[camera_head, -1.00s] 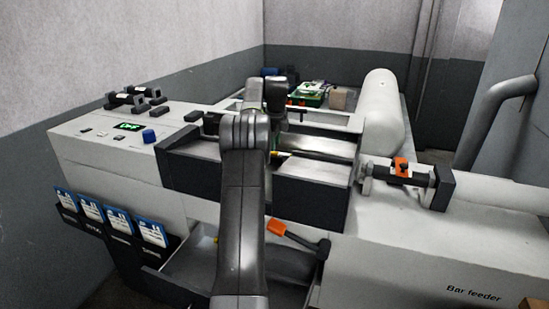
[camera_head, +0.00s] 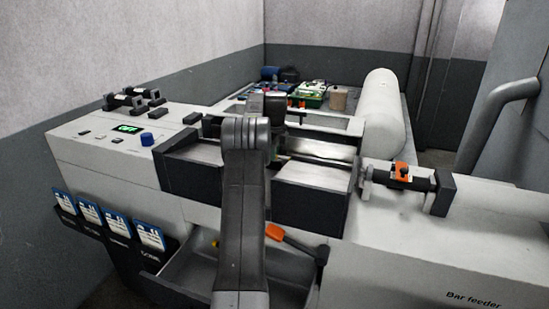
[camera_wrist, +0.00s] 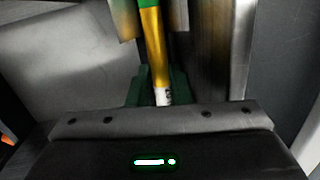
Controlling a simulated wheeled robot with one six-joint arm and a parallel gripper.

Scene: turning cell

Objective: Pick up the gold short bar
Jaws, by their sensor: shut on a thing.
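The gold short bar (camera_wrist: 154,48) shows in the wrist view, with a green band at its far end and a white marked end close to my gripper. My gripper (camera_wrist: 158,82) has green fingers on both sides of the bar and is shut on it. In the head view my own arm covers the gripper and nearly all of the bar, over the open bay of the lathe (camera_head: 320,190).
Metal walls stand close on both sides of the bar in the wrist view. An open drawer (camera_head: 190,272) with an orange-handled tool (camera_head: 290,239) lies below the bay. A clamp unit (camera_head: 405,177) sits to the right. Several boxes stand behind.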

